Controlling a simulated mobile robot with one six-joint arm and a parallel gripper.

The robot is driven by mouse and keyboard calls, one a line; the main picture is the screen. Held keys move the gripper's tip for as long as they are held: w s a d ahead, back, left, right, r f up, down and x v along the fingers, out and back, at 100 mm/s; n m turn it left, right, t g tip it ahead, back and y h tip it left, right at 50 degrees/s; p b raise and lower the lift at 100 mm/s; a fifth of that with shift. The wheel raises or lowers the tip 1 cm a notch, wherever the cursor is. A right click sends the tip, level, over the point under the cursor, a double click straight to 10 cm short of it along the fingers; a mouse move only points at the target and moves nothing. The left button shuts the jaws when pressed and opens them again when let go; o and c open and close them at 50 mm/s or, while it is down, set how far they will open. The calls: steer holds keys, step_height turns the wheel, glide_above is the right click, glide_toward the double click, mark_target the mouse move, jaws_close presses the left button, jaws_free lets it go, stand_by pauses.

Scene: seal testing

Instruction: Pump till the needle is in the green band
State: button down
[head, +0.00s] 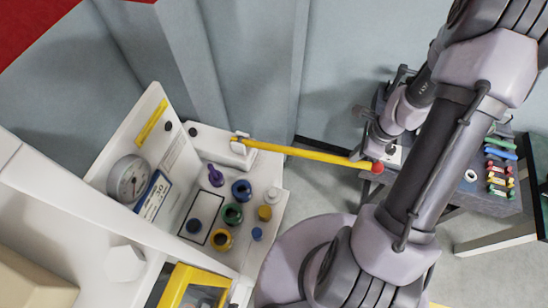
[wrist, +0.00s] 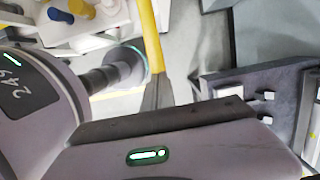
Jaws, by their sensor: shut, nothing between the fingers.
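The yellow pump lever (head: 300,152) reaches right from its white pivot block (head: 232,148) and ends in a red knob (head: 377,167). The lever also shows in the wrist view (wrist: 149,35), where the knob is hidden. The round gauge (head: 130,178) is on the white upright panel at left; its needle and any green band are too small to read. My gripper (head: 369,150) is shut and empty, at the knob end of the lever. It appears just above or against the lever; I cannot tell whether they touch.
A dark table (head: 450,193) with several coloured parts is at right, behind my arm.

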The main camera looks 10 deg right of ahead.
mark_target(352, 166)
steer(key=shift+b+x, duration=0.65)
steer(key=shift+x, duration=0.2)
steer(key=f+b, duration=0.4)
steer(key=f, duration=0.1)
steer(key=shift+s+d+b, duration=0.25)
steer(key=shift+d+b, duration=0.05)
steer(key=shift+d, duration=0.05)
step_height(352, 166, down, 7)
steer(key=s+d+b, duration=0.1)
steer(key=b, duration=0.6)
steer(key=shift+s+d, duration=0.2)
steer(key=shift+d, duration=0.1)
